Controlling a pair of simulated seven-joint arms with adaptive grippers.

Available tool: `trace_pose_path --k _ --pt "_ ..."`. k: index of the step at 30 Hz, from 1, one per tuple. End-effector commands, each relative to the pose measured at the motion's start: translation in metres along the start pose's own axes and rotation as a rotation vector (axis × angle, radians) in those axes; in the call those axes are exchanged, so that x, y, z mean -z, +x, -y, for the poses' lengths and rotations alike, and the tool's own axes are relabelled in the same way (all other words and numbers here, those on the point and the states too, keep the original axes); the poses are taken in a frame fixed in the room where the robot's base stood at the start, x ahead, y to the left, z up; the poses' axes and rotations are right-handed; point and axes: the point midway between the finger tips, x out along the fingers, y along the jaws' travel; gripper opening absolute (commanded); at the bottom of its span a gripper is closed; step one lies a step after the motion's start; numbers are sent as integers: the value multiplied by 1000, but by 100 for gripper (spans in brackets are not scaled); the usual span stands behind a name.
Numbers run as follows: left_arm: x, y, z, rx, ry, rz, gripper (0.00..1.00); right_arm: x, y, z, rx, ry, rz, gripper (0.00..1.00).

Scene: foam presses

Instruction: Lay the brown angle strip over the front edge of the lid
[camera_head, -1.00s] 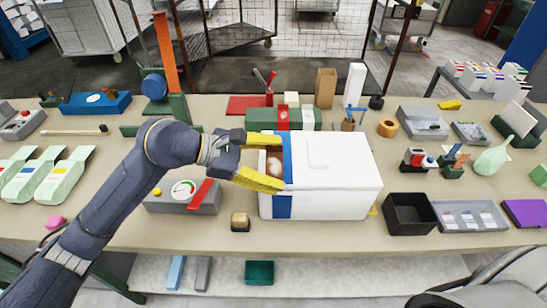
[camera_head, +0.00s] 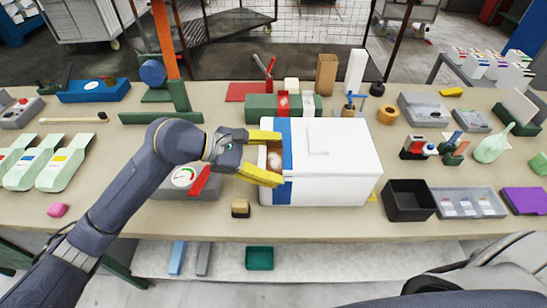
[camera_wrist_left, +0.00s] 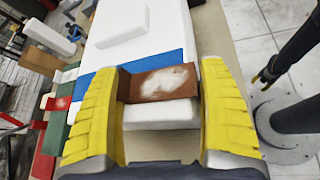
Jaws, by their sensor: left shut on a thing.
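The white box (camera_head: 225,205) is not what I hold; the white lidded box (camera_head: 345,185) stands on the bench with a blue band (camera_head: 284,190) near its left end. Its white lid (camera_head: 345,140) also shows in the wrist view (camera_wrist_left: 155,45). My left gripper (camera_head: 277,160) is at the box's left end, its yellow fingers shut on the brown angle strip (camera_wrist_left: 158,84), which has a pale patch. The strip lies across the lid's end beyond the blue band; contact is unclear. A dark arm with a small yellow tip, apparently my right gripper (camera_wrist_left: 261,77), hangs away from the bench.
A gauge box (camera_head: 185,180) with a red bar stands left of the white box. A green block (camera_head: 262,107) is behind, and a black bin (camera_head: 409,200) is at the right. Bare bench lies at the front.

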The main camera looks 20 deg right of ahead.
Motion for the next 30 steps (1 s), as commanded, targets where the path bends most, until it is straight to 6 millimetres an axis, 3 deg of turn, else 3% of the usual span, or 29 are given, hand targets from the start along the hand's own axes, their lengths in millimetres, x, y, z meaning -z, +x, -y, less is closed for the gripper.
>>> trace_pose_path --k 6,7,12,22,30 --pt "1 0 0 0 -2 -2 66 0 0 0 0 0 0 44" --pt "1 0 0 0 -2 -2 82 0 0 0 0 0 0 44" --pt "1 0 0 0 -2 -2 100 0 0 0 0 0 0 44" --pt "1 -5 0 0 -1 -2 100 -1 0 -1 -1 -1 1 44" --pt "2 -45 -1 -2 -1 -5 100 0 0 0 0 0 1 44"
